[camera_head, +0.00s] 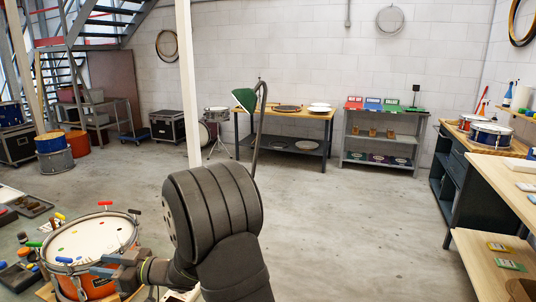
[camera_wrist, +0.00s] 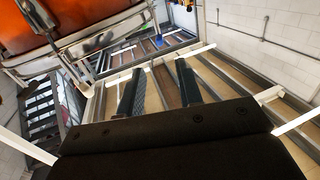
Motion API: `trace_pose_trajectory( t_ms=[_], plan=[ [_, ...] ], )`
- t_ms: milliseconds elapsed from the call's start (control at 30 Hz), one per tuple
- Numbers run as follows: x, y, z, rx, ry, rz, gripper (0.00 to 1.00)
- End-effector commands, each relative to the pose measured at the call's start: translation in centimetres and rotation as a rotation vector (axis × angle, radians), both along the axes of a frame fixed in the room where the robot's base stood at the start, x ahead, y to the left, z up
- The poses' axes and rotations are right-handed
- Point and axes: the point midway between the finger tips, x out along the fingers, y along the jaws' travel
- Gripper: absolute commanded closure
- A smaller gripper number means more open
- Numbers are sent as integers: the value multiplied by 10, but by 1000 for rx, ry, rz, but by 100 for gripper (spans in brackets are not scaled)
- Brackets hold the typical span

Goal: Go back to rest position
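My gripper (camera_head: 104,265) is at the lower left of the head view, just in front of the near right side of an orange snare drum (camera_head: 98,284). In the wrist view, its two dark fingers (camera_wrist: 158,75) stand apart with nothing between them. The drum's orange shell and metal rim (camera_wrist: 75,35) fill the upper left of that view, beside the fingers. The head view does not clearly show whether a finger touches the drum. My dark arm covers the lower middle of the head view.
Trays of small parts (camera_head: 22,205) lie at the left. A white post (camera_head: 188,80) stands behind my arm. Wooden benches (camera_head: 500,200) line the right; the middle floor is clear.

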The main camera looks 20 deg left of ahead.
Motion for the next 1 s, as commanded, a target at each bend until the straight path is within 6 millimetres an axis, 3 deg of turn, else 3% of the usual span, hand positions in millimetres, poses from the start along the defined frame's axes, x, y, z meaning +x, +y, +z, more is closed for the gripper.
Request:
trace_pose_trajectory(
  t_ms=[733,900,1000],
  plan=[
    [-42,146,-1,0,1,1,67],
    [-40,144,0,-2,3,-88,67],
    [-33,121,0,-2,1,-89,67]
  ],
)
